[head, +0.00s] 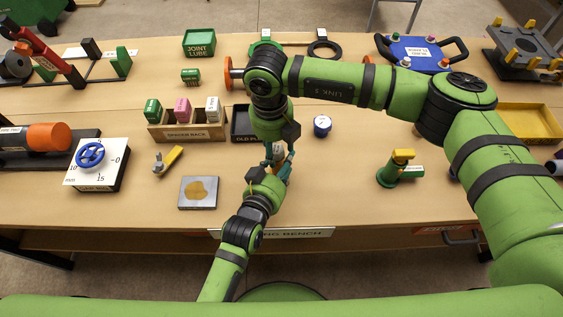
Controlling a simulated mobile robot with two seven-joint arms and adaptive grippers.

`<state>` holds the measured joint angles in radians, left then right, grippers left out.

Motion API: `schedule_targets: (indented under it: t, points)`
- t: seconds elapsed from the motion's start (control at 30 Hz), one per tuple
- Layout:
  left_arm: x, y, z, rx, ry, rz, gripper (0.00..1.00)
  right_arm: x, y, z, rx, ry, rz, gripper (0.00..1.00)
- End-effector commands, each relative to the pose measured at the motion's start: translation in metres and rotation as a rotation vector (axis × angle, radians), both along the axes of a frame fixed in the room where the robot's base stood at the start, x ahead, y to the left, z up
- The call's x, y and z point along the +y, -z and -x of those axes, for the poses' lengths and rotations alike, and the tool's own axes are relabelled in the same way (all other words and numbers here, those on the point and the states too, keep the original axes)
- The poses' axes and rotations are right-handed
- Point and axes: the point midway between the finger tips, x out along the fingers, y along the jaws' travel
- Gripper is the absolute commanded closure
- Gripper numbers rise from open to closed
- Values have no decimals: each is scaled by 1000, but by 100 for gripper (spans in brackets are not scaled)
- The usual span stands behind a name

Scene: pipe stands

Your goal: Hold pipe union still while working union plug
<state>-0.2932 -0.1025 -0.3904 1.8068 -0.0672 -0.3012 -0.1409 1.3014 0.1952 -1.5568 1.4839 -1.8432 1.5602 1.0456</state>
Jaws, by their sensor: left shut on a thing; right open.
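My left gripper (277,170) comes up from the bottom and is shut on a small tan piece, which I take to be the pipe union (279,153). Only a sliver of it shows. My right gripper (279,148) reaches down from above over the same spot, its fingers close to the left gripper's fingers. It is open, but the overlap hides whether it touches the piece. The union plug cannot be made out; the two grippers cover that place.
A dark tray (240,123) lies just behind the grippers, partly hidden. A green stand (389,178) is further right. The bench between is clear.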

Motion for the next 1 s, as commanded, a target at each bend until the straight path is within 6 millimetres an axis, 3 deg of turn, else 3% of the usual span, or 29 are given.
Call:
schedule_targets:
  t: [0.2,0.3,0.77,0.9,1.0]
  points:
    - [0,-1,-1,-4,-1,1,88,0,0,0,-22,457,0,48]
    - [0,-1,-1,-4,-1,1,88,0,0,-1,-31,574,0,48]
    - [0,-1,-1,-4,-1,1,88,-1,0,1,-31,580,1,48]
    - [0,-1,-1,-4,-1,1,88,-1,0,1,-31,580,1,100]
    - [0,-2,-1,-4,-1,1,88,-1,0,1,-31,580,1,100]
